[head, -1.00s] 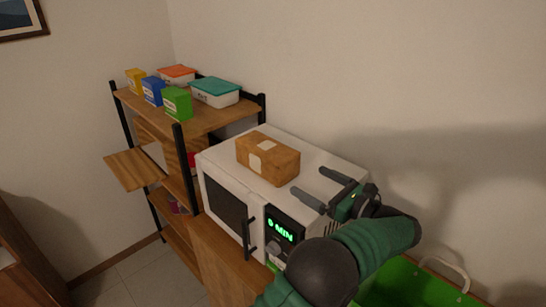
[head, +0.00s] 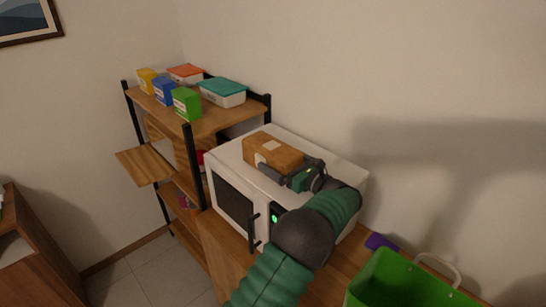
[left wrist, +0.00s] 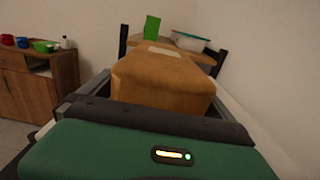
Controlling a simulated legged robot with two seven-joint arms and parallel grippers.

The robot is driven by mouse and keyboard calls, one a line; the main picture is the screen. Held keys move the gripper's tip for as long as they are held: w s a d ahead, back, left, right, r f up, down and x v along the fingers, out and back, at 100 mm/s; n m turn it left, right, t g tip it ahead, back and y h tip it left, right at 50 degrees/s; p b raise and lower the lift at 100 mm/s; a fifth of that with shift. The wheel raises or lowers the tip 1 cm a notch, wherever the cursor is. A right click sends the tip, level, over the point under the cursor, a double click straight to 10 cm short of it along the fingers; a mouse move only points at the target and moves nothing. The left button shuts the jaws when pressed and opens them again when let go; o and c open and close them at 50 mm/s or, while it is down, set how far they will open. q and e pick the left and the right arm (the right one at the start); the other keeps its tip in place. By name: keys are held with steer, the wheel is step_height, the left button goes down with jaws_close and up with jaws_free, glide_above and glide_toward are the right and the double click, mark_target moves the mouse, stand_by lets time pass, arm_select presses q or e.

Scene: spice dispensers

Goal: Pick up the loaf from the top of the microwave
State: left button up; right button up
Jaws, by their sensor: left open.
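The loaf (head: 268,148), a brown block with pale labels, lies on top of the white microwave (head: 232,150). My left gripper (head: 284,165) is open at the loaf's right end, low over the microwave top, with one finger along the near side. In the left wrist view the loaf (left wrist: 165,78) fills the middle, straight ahead between the spread fingers. The far finger is partly hidden in the head view, and I cannot tell if either finger touches the loaf. My right gripper is not in view.
A shelf (head: 212,122) with colored boxes and lidded containers stands left of the microwave. The wall is close behind the microwave.

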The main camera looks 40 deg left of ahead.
arm_select(q)
steer(key=c, duration=0.4)
steer(key=shift+s+a, duration=0.1)
steer(key=shift+a, duration=0.1)
steer(key=c, duration=1.2)
